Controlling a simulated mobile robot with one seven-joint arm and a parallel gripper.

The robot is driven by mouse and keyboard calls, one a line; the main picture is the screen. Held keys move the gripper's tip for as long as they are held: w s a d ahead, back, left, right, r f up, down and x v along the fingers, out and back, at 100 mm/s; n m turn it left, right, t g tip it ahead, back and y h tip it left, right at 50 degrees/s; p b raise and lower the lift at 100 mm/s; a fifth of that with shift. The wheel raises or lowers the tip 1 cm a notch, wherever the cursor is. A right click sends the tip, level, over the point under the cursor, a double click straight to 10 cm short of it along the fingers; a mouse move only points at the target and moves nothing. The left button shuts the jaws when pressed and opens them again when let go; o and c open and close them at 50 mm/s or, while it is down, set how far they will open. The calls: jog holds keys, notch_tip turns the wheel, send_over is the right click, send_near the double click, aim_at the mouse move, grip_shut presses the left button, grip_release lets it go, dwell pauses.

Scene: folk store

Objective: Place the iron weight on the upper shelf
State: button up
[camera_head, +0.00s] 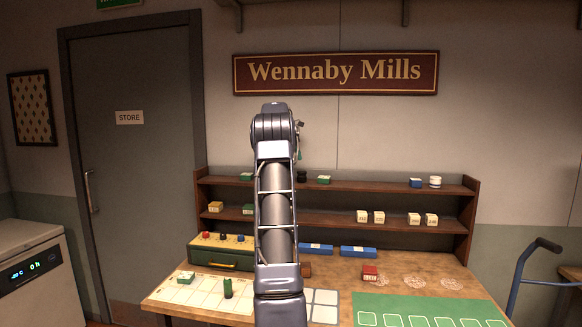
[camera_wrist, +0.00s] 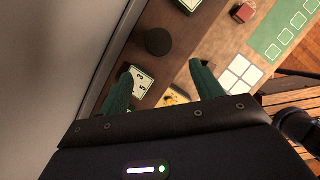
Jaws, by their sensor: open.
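A dark round cylinder (camera_head: 301,175), which looks like the iron weight, stands upright on the upper shelf (camera_head: 380,186), just right of my arm. It also shows from above in the wrist view (camera_wrist: 158,41), on a dark brown board. My gripper (camera_wrist: 161,82) is open, with its two green fingers wide apart and nothing held between them. In the wrist view the cylinder appears beyond the fingertips, apart from them. In the head view my arm hides most of the gripper; only a small green part shows.
A green-edged box with a numbered top (camera_wrist: 141,82) lies near the left finger. Green boxes (camera_head: 323,179), a blue box (camera_head: 415,183) and a white jar (camera_head: 435,181) stand on the upper shelf. White blocks (camera_head: 379,217) sit on the lower shelf. The upper shelf's right-centre is clear.

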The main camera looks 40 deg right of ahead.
jog(key=s+a+r+m+t+y, duration=0.1)
jog(key=s+a+m, duration=0.2)
jog(key=s+a, duration=0.55)
jog(key=s+a+m+t, duration=0.1)
jog(key=s+a+m, duration=0.2)
jog(key=a, duration=1)
jog(key=s+a+r+m+t+y, duration=0.1)
jog(key=s+a+m, duration=0.2)
jog(key=s+a, duration=0.55)
jog(key=s+a+f+m+y, duration=0.1)
jog(key=s+a+f+m, duration=0.3)
jog(key=s+a+f, duration=0.4)
jog(key=s+a+f+m+t+y, duration=0.1)
jog(key=s+a+f+m, duration=0.4)
jog(key=s+a+f, duration=0.4)
jog(key=s+a, duration=0.3)
jog(key=s, duration=0.2)
jog(key=shift+s+a+f+t, duration=0.2)
jog(key=shift+s+t, duration=0.05)
jog(key=shift+t, duration=0.05)
